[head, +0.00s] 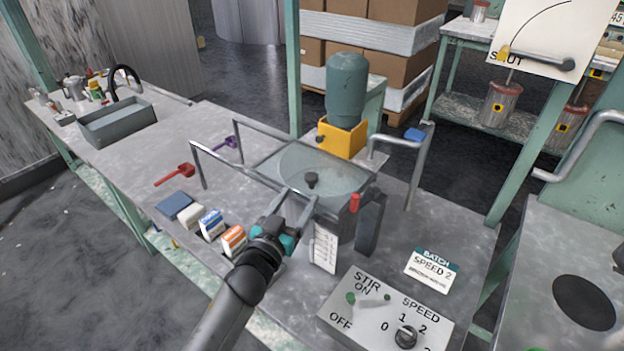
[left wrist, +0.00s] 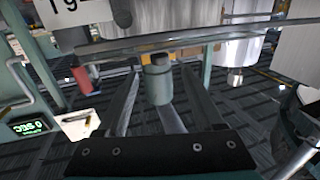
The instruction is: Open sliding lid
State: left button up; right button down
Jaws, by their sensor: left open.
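A mixing vessel (head: 338,207) stands on the bench in the head view. A pale, see-through lid (head: 325,168) with a black knob (head: 312,180) covers its top, and metal rails (head: 240,163) run from it to the left. My left gripper (head: 298,197) is open at the vessel's near edge, its fingertips just short of the knob in the picture; I cannot tell whether they touch anything. In the left wrist view its open fingers (left wrist: 159,72) flank a grey-green cylinder (left wrist: 157,87), which I cannot identify. My right gripper is not in view.
A control box (head: 385,315) and a batch card (head: 433,268) lie to the right. Small cartons (head: 233,240) and a red scoop (head: 175,175) lie to the left. A yellow-based motor (head: 345,137) stands behind. The bench surface between scoop and sink (head: 117,124) is clear.

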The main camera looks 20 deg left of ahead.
aim_at(309, 182)
pick_arm(q)
jog(key=w, duration=0.2)
jog(key=w+b, duration=0.1)
jog(key=w, duration=0.4)
jog(key=shift+w+d+f+b, duration=0.1)
jog(key=shift+w+d+b, duration=0.05)
jog(key=shift+d+b, duration=0.2)
jog(key=shift+w, duration=0.55)
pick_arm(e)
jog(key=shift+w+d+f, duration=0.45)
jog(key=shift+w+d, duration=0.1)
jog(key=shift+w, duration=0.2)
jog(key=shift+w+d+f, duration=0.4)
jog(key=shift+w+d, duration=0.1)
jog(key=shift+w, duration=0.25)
pick_arm(q)
grip_shut()
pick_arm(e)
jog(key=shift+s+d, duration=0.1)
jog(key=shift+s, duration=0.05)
